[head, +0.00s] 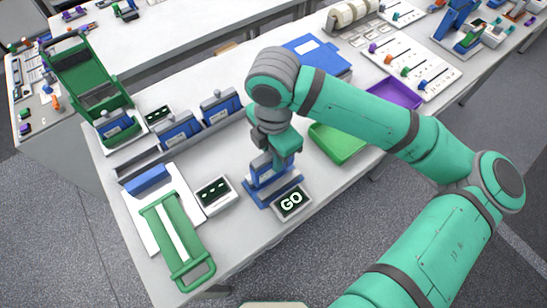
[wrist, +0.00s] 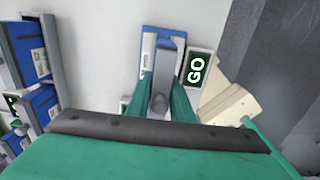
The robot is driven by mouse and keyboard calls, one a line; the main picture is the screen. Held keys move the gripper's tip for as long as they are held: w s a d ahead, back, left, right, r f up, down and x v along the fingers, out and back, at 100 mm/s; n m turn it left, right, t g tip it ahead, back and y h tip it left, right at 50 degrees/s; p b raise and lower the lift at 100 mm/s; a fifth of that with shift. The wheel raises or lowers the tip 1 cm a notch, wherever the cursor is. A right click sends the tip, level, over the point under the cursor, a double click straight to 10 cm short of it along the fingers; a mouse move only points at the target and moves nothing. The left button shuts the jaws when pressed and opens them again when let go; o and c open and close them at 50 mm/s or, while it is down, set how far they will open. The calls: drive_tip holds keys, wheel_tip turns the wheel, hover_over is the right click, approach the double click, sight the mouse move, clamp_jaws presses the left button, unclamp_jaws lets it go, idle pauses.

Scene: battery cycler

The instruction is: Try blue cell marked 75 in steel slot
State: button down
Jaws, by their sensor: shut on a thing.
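My gripper (head: 285,148) points down and is shut on a blue cell (head: 264,170) by its top; in the wrist view the teal fingers (wrist: 160,103) close on a grey knob. The cell is upright at a blue holder (head: 259,200); whether it is fully seated I cannot tell. A display (head: 291,203) in front reads GO, also clear in the wrist view (wrist: 197,68). No number is legible on the cells.
A display with dashes (head: 213,194) and a green-handled device (head: 178,238) on a white plate stand left of the holder. A green tray (head: 340,145), purple tray (head: 400,92) and blue folder (head: 318,58) lie behind my arm. Bare tabletop lies between rack and holder.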

drive_tip(key=shift+r, duration=1.95)
idle(0.5)
